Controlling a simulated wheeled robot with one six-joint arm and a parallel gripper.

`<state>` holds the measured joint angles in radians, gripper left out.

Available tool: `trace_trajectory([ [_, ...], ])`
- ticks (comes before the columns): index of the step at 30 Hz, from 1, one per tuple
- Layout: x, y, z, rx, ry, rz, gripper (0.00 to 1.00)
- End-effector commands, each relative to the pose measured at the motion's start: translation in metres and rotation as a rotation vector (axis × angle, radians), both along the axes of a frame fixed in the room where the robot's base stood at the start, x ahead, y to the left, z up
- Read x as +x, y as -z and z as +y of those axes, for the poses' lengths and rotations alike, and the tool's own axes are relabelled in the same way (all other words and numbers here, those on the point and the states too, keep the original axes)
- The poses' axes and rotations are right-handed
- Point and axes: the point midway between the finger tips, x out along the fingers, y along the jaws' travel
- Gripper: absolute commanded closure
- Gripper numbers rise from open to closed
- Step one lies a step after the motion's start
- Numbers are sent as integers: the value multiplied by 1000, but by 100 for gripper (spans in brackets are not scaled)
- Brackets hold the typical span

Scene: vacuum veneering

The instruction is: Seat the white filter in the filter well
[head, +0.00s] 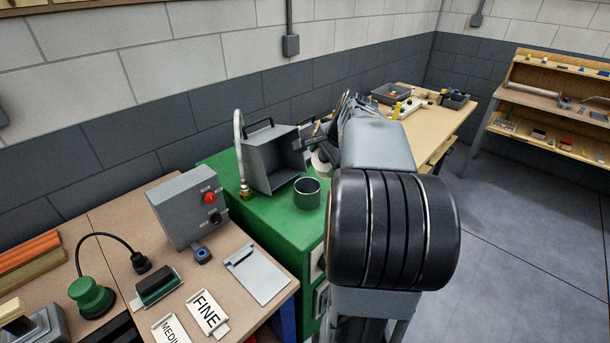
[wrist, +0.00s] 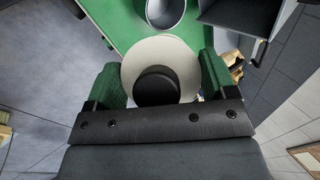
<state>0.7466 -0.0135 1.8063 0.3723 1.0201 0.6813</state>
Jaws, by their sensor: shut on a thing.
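The white filter (head: 319,166) is a pale round piece, partly hidden behind my arm in the head view. In the wrist view the white filter (wrist: 185,52) sits between the green-padded fingers of my gripper (wrist: 160,78), with a dark round part in front of its middle. My gripper is shut on it and holds it above the green cabinet. The filter well (head: 307,193) is a round, open, grey-green cup on the cabinet top, below and left of the held filter in the head view. Part of the well (wrist: 165,22) also shows beyond the filter in the wrist view, apart from it.
An open grey box (head: 270,165) with a handle stands on the green cabinet (head: 227,170) behind the well. A pale hose (head: 239,140) with a brass fitting rises at its left. A brown bench (head: 150,200) with a grey control box (head: 187,208) is at left.

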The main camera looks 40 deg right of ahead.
Motion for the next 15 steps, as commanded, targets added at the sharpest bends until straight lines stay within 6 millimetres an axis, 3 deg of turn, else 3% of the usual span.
trace_trajectory([
  [3, 27, 14, 8, 4, -4, 3, 56],
  [6, 39, 32, 11, 3, -1, 3, 56],
  [15, 60, 57, 16, 0, 0, -1, 56],
])
